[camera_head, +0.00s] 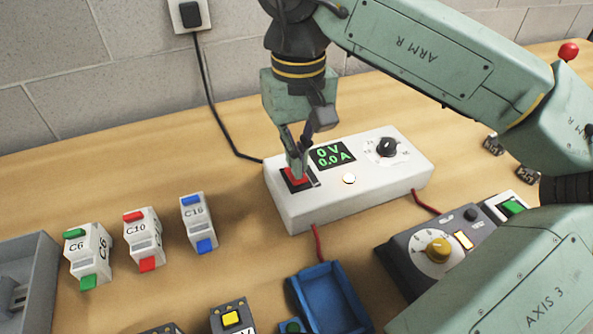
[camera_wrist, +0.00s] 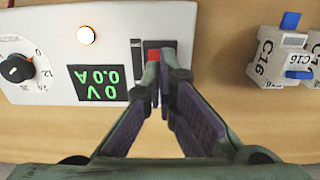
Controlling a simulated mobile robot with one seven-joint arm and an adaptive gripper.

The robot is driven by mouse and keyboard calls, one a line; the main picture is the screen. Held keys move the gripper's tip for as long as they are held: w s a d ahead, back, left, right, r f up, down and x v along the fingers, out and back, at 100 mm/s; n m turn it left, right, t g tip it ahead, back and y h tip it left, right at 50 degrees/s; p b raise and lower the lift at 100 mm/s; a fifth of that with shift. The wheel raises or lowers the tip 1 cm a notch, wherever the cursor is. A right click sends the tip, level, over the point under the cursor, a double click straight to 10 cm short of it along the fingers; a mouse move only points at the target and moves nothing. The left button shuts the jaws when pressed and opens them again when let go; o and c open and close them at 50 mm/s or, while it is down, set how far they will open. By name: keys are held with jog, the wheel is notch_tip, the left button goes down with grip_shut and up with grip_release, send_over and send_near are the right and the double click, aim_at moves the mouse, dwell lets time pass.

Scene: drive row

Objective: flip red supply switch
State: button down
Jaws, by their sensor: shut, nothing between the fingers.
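The white power supply box (camera_head: 345,205) sits on the wooden table, also in the wrist view (camera_wrist: 48,60). Its red supply switch (camera_head: 292,175) sits in a dark frame at the left end of the box; in the wrist view a bit of the red switch (camera_wrist: 154,55) shows beyond the fingertips. The green display (camera_head: 333,155) reads 0 V and 0.0 A. A round lamp (camera_head: 349,179) glows warm white. My gripper (camera_head: 298,170) is shut and empty, its tips right over the red switch. I cannot tell whether they touch it. The tips partly hide the switch.
Breakers C6 (camera_head: 88,255), C10 (camera_head: 144,238) and C16 (camera_head: 198,223) stand left of the box. A blue tray (camera_head: 329,298) and a dark control unit with a yellow knob (camera_head: 437,250) lie in front.

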jog(key=shift+f+b, duration=0.75)
jog(key=shift+f, duration=0.3)
jog(key=shift+r, duration=0.1)
dwell(0.3)
jog(key=shift+r+p, duration=2.7)
jog(key=shift+r, duration=0.8)
jog(key=shift+f, duration=0.1)
